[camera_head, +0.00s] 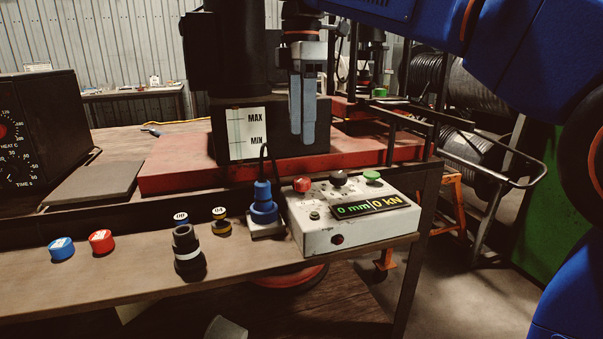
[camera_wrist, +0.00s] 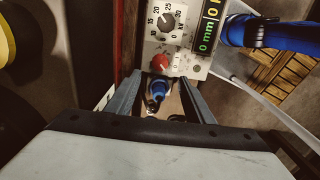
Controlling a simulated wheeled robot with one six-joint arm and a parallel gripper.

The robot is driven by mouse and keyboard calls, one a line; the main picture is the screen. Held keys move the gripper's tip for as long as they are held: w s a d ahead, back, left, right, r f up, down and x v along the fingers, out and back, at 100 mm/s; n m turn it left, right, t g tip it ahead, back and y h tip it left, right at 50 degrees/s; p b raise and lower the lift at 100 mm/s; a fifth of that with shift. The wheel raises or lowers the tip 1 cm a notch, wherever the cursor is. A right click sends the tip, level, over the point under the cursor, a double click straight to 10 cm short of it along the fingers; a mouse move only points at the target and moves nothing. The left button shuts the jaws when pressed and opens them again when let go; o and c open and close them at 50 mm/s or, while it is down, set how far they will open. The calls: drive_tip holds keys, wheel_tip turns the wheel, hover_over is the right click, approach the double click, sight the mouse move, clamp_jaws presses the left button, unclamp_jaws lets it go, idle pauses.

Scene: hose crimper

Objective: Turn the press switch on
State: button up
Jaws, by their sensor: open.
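The grey control box (camera_head: 350,222) stands at the front right of the bench. I cannot tell whether the switch is on. My gripper (camera_head: 302,138) points down above and behind the box, clear of it. In the wrist view my gripper (camera_wrist: 158,80) is open and empty, with the blue plug (camera_wrist: 158,89) below between its fingers and the red button (camera_wrist: 160,63) just beyond.
The blue plug (camera_head: 263,205) stands left of the box with a black cable. Left of it are black fittings (camera_head: 188,250) and red (camera_head: 102,241) and blue (camera_head: 61,248) caps. The press's red base (camera_head: 180,170) lies behind. The bench ends just right of the box.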

sight(302, 179)
wheel_tip(302, 179, down, 11)
drive_tip(key=shift+r, duration=0.1)
idle(0.3)
drive_tip(key=shift+c, duration=0.6)
drive_tip(key=c, duration=0.9)
